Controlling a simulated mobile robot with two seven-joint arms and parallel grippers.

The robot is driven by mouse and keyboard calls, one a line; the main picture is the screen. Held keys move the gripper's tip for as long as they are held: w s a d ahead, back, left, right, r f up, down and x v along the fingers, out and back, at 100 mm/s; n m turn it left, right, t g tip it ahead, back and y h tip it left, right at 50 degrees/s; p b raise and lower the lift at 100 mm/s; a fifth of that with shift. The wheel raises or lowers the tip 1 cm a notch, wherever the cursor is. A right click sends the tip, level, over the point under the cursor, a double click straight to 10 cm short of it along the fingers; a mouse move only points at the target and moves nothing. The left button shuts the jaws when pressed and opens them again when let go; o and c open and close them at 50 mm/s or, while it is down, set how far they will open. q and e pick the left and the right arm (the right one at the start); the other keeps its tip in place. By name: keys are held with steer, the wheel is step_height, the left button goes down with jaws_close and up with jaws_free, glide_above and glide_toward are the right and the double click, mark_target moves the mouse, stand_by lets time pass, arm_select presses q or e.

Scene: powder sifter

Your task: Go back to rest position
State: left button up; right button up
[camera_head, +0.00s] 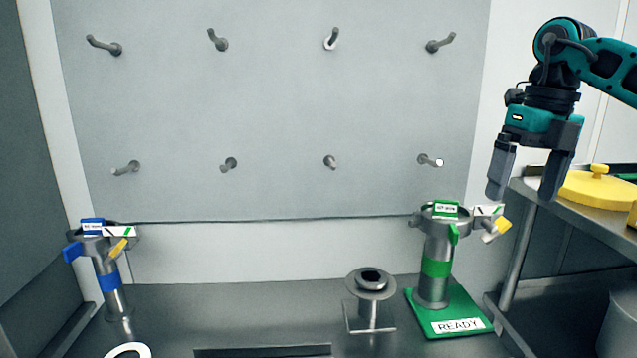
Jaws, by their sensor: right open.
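My right gripper (525,190) hangs at the upper right with its fingers pointing down. It is open and nothing shows between its fingers. It is above and to the right of the green-banded sifter (436,268), apart from it in the picture. That sifter stands upright on a green mat (462,311) marked READY. A blue-banded sifter (108,275) stands at the left. My left gripper is not in view.
A grey panel with several pegs (330,162) is behind the worktop (240,305). A metal flanged stand (370,300) is left of the green mat. A shelf (600,212) with a yellow lid (597,189) is at the right, close to my right gripper. The middle-left worktop is mostly clear.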

steer(key=a+f+n+g+y, duration=0.25)
steer(key=a+f+y, duration=0.35)
steer(key=a+f, duration=0.8)
steer(key=s+a+f+m+t+y, duration=0.1)
steer(key=s+a+m+y, duration=0.15)
steer(key=a+y, duration=0.5)
steer(key=s+a+f+m+t+y, duration=0.1)
steer(key=s+a+f+m+y, duration=0.2)
steer(key=a, duration=0.8)
steer(key=s+d+f+m+t+h, duration=0.1)
steer(key=d+f+m+t+h, duration=0.4)
steer(key=m+t, duration=0.55)
steer(key=d+f+m+t+h, duration=0.3)
steer(key=d+f+m+t, duration=0.3)
steer(key=m, duration=0.8)
steer(key=s+d+f+m+g+h, duration=0.2)
steer(key=s+d+f+m+h, duration=0.2)
steer(key=s+f, duration=0.3)
steer(key=s+d+f+m+g+h, duration=0.3)
steer(key=s+f, duration=0.4)
steer(key=f, duration=0.3)
steer(key=shift+s+d+m+h, duration=0.35)
steer(key=shift+d+m, duration=0.1)
steer(key=shift+d, duration=0.6)
steer(key=shift+f, duration=0.1)
